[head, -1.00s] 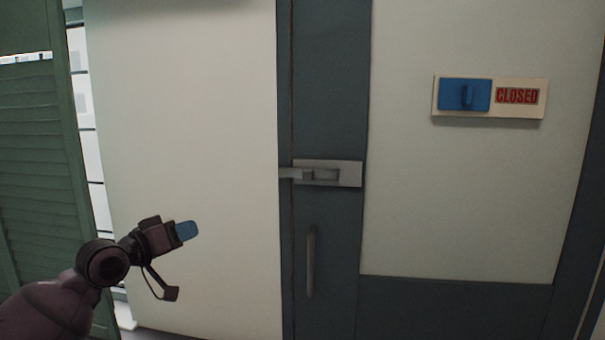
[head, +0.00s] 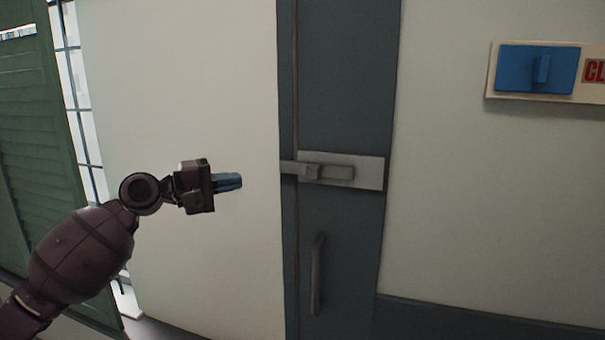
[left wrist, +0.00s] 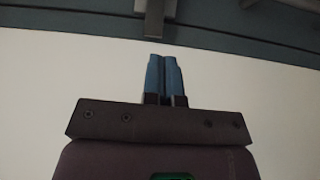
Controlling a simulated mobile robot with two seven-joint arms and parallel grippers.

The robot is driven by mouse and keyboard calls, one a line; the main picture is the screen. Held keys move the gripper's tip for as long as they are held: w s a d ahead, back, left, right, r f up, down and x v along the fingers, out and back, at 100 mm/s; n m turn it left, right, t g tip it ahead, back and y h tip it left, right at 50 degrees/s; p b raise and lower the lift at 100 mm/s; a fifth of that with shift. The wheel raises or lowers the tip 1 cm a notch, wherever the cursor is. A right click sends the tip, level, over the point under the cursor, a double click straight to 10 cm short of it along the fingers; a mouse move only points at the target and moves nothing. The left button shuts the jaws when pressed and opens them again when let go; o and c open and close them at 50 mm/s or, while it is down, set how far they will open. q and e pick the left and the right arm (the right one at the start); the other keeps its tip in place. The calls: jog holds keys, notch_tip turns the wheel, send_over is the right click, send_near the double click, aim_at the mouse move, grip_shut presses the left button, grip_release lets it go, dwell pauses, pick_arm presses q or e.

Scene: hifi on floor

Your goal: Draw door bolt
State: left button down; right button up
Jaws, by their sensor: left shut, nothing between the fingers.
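The door bolt (head: 308,170) is a grey metal slide on a light plate (head: 369,172), fixed to the dark door frame strip in the head view. Its bar reaches left to the edge of the pale panel. My left gripper (head: 240,181) is shut and empty, its blue fingers pointing right toward the bolt, apart from it and to its left. In the left wrist view the two blue fingers (left wrist: 164,58) lie side by side, and part of the bolt (left wrist: 154,16) shows above their tips. My right gripper is out of view.
A vertical door handle (head: 317,274) sits below the bolt. A blue slider sign (head: 536,70) with red lettering, cut off by the picture edge, hangs on the wall at upper right. A green louvred shutter (head: 35,150) stands at left. The pale panel (head: 190,90) around my gripper is clear.

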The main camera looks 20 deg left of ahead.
pick_arm(q)
jog(key=s, duration=0.1)
jog(key=p, duration=0.1)
send_near(297, 170)
jog(key=x, duration=0.4)
jog(key=shift+w+d, duration=0.25)
jog(key=shift+d, duration=0.05)
jog(key=d+p, duration=0.1)
jog(key=d, duration=0.3)
jog(key=shift+f, duration=0.1)
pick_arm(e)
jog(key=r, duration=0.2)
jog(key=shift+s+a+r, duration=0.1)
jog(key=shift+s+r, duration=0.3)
pick_arm(q)
jog(key=shift+s, duration=0.1)
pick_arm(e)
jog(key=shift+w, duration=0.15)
